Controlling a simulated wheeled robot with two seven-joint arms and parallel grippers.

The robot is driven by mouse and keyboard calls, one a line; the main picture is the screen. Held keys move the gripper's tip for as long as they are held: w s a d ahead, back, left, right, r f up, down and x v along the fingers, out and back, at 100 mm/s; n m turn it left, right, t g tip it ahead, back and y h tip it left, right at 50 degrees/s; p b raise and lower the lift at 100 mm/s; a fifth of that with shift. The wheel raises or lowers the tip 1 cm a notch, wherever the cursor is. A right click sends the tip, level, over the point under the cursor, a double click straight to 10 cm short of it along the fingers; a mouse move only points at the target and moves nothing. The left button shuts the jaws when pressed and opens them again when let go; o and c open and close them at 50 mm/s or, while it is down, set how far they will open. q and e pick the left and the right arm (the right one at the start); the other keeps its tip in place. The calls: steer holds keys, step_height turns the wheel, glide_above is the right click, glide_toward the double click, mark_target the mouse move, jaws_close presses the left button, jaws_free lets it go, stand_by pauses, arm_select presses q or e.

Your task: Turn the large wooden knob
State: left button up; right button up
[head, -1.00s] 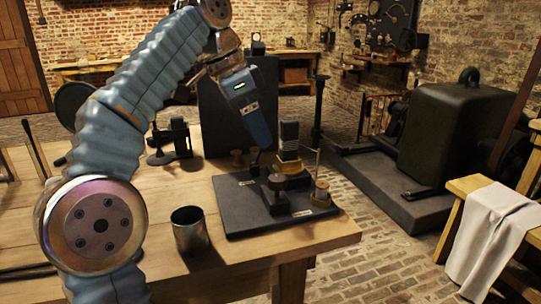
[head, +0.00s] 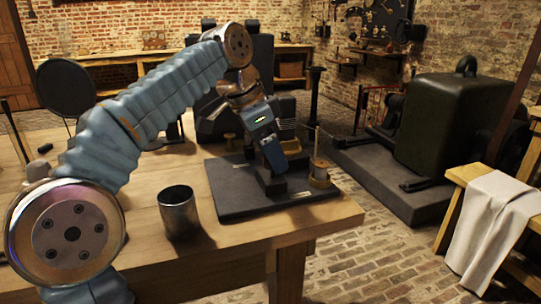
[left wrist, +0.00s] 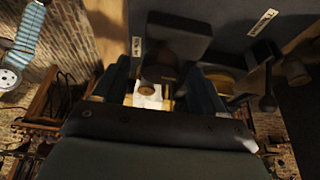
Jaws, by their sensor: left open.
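My left gripper (head: 277,164) reaches down over the black instrument board (head: 232,200) on the workbench and is open. In the left wrist view, a dark brown round knob (left wrist: 160,66) shows between the spread fingers of the left gripper (left wrist: 160,88); it appears to be the large wooden knob. I cannot tell whether a finger touches it. In the head view the gripper largely hides this knob. A lighter wooden-and-brass cylinder (head: 319,177) stands at the board's right end, clear of the fingers. My right gripper is not in view.
A metal cup (head: 179,213) stands on the workbench (head: 215,248) left of the board. A thin upright rod (head: 316,143) rises near the cylinder. A large dark machine (head: 460,125) and a stool with a white cloth (head: 493,215) are to the right.

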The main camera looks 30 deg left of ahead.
arm_select(q)
steer(key=c, duration=1.1)
steer(key=shift+o, duration=0.2)
steer(key=shift+n, duration=0.3)
